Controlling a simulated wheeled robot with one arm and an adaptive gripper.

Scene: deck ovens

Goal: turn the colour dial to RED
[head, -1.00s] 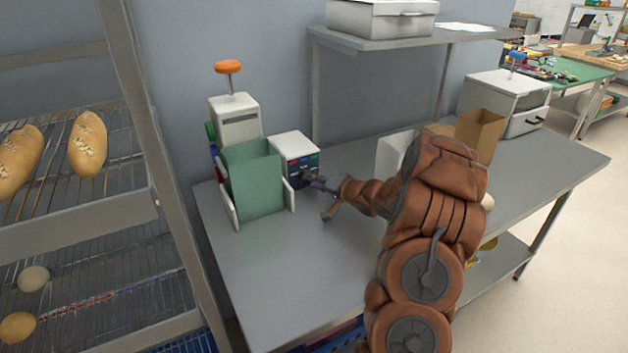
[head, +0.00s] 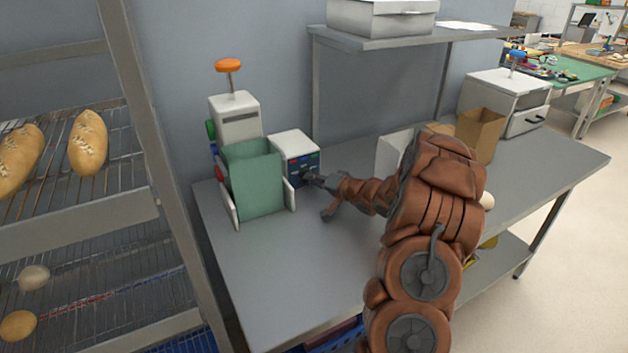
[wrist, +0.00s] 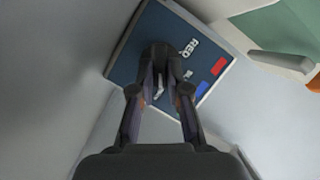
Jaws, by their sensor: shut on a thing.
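The white control box (head: 293,146) stands on the steel table beside the green bin. Its dark blue front panel (head: 303,162) carries small coloured marks. In the wrist view the panel (wrist: 128,60) shows the word RED, a second label partly hidden, a red patch (wrist: 219,66) and a blue patch (wrist: 202,88). The dark round dial (wrist: 158,53) sits on this panel. My gripper (wrist: 160,85) is shut on the dial, with a finger on either side. My gripper (head: 316,184) also reaches the panel in the head view. The dial's pointer is hidden, so its setting cannot be told.
The green bin (head: 255,180) stands close on the left of the box, in front of a white machine with an orange knob (head: 228,65). A bread rack (head: 80,228) is at far left. An open cardboard box (head: 478,135) is at right. The table's front left is clear.

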